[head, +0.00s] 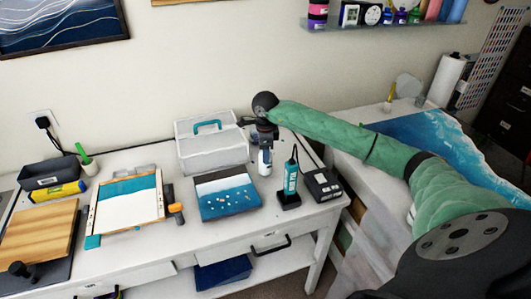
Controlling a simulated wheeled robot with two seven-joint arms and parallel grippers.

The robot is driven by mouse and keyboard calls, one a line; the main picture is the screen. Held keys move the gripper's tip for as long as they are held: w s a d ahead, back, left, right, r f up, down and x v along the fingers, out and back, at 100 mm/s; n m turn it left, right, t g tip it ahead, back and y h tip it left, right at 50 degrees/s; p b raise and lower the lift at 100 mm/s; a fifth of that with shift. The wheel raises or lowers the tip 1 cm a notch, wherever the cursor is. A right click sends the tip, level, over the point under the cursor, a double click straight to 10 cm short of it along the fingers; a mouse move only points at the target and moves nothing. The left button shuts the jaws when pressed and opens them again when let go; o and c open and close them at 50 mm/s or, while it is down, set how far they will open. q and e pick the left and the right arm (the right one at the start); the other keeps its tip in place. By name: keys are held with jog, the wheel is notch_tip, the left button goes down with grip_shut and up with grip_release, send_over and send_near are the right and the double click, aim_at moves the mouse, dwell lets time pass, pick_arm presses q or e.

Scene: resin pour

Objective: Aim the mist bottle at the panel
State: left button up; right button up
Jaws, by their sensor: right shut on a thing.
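My right gripper (264,132) reaches in from the right, points down and is shut on the mist bottle (265,163). The bottle is small and white with a dark blue part, and looks upright. Its top is hidden by the gripper. I cannot tell whether its base touches the table. Another white and blue panel (130,190) lies further left in a wooden frame. My left gripper is not in view.
A clear box with a teal handle (211,155) stands behind the ocean panel. A teal device (290,180) stands upright right of the bottle, beside a black box (322,185). A wooden board (38,236) and dark bin (48,174) are at the left. A blue-topped table (425,135) stands at right.

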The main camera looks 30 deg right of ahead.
jog(key=shift+s+f, duration=0.1)
jog(key=shift+f, duration=0.5)
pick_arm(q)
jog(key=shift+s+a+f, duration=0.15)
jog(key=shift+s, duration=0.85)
pick_arm(e)
jog(key=shift+f, duration=0.2)
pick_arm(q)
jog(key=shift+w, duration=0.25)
pick_arm(e)
jog(key=shift+f, duration=0.1)
jog(key=o, duration=1.2)
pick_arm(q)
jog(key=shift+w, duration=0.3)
pick_arm(e)
jog(key=shift+o, duration=1.3)
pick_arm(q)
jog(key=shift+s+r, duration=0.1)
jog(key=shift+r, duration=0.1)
